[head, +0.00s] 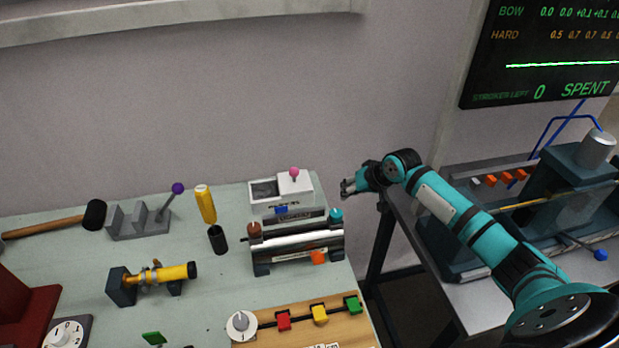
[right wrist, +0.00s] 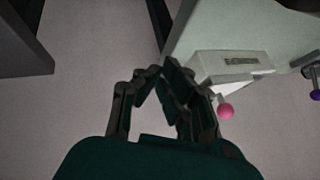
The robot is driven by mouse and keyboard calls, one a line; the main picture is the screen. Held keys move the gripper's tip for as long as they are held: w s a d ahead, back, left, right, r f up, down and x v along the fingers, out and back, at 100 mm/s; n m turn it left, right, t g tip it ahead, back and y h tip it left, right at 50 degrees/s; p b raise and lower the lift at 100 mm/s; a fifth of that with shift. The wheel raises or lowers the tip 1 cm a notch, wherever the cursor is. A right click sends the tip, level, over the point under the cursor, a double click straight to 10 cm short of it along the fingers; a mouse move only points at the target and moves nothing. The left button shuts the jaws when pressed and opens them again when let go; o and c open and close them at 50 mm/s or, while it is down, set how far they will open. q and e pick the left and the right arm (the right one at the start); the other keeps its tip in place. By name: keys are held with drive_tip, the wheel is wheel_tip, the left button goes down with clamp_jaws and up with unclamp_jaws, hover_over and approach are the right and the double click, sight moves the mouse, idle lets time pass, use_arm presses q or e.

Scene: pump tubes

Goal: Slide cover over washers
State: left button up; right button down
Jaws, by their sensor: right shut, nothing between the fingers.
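A white box (head: 283,208) stands at the back right of the pale bench. A white sliding cover (head: 303,184) with a pink knob (head: 294,172) sits over its right part. The left part is open and shows a dark grey inside (head: 264,189); I cannot make out single washers. My right gripper (head: 347,187) is shut and empty, to the right of the box and apart from it, past the bench edge. In the right wrist view its fingers (right wrist: 160,72) are together, with the pink knob (right wrist: 225,111) to their right. My left gripper is not in view.
A roller stand (head: 295,242) is just in front of the box. A yellow-handled tool (head: 206,204) and a grey rack with a purple-knobbed lever (head: 140,220) are to its left. A second bench with a press (head: 560,180) stands at right. The wall is close behind.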

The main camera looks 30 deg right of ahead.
sight(301, 181)
wheel_tip(301, 181, up, 10)
drive_tip(key=a+y, duration=0.1)
drive_tip(key=a, duration=0.1)
drive_tip(key=shift+n, duration=0.3)
drive_tip(key=p+x, duration=0.1)
drive_tip(key=x, duration=0.8)
drive_tip(key=shift+w+a+f+p, duration=0.1)
drive_tip(key=shift+w+a+p, duration=0.05)
drive_tip(key=shift+a+p, duration=0.2)
drive_tip(key=shift+w+a+r+p, duration=0.15)
drive_tip(key=shift+w+a+p, duration=0.15)
drive_tip(key=shift+a, duration=0.2)
drive_tip(key=shift+w+a+r+p, duration=0.25)
drive_tip(key=shift+a+p, duration=0.15)
drive_tip(key=shift+a, duration=0.15)
drive_tip(key=shift+w+a, duration=0.25)
drive_tip(key=shift+a, duration=0.35)
